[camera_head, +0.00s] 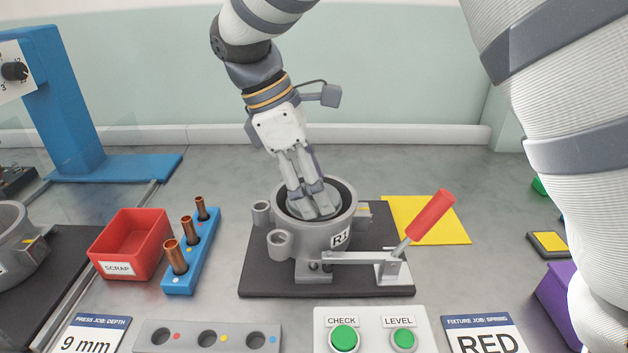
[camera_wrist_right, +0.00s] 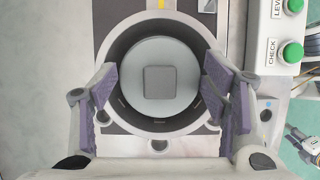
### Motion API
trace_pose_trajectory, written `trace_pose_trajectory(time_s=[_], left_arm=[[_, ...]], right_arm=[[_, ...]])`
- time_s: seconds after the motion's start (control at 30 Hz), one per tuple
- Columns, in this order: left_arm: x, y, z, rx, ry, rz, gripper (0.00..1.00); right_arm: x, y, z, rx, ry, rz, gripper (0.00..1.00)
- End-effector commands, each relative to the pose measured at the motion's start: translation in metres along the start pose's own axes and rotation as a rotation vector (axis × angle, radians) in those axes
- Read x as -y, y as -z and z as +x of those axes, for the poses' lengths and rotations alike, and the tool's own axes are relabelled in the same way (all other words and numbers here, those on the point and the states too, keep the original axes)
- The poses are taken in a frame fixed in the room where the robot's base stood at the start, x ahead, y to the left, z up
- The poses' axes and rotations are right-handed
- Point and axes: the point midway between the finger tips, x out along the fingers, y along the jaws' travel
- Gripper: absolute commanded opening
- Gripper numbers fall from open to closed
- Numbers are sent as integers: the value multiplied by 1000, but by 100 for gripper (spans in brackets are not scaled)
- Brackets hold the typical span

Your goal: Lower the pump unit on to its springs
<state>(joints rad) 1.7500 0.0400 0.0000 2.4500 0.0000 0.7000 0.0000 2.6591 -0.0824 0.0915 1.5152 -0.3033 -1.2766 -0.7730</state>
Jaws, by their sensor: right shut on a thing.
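My right gripper (camera_head: 317,207) points down into the round grey housing (camera_head: 322,235), which carries an R label. In the right wrist view, its purple-padded fingers (camera_wrist_right: 165,92) are on either side of the pump unit (camera_wrist_right: 125,75), a pale round disc with a dark square in its middle. They are shut on it. The pump unit sits inside the housing's rim, with a dark ring of gap around it. The springs are hidden beneath it. What looks like my left gripper (camera_wrist_right: 298,140) shows small at the lower right edge of the wrist view; its jaws are unclear.
The housing stands on a dark mat (camera_head: 262,283) beside a red-handled clamp (camera_head: 431,216). A button box (camera_head: 375,345) is in front, with a blue rack of copper tubes (camera_head: 190,268) and red scrap bin (camera_head: 130,240) left. A yellow sheet (camera_head: 450,228) lies behind right.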

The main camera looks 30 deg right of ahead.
Motion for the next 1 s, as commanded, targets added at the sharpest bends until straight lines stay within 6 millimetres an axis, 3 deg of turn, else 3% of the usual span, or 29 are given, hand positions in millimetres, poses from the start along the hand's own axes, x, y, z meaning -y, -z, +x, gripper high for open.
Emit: trace_pose_trajectory(time_s=[0.37, 0.4, 0.5, 1.0], left_arm=[[0, 0, 0, -1, 0, 0, 33], [0, 0, 0, -1, 0, 0, 33], [0, 0, 0, -1, 0, 0, 33], [0, 0, 0, 0, 0, 0, 33]], right_arm=[[0, 2, 4, 1, -1, 0, 24], [0, 2, 4, 1, -1, 0, 70], [0, 2, 4, 0, -1, 0, 91], [0, 2, 3, 0, 1, 0, 91]])
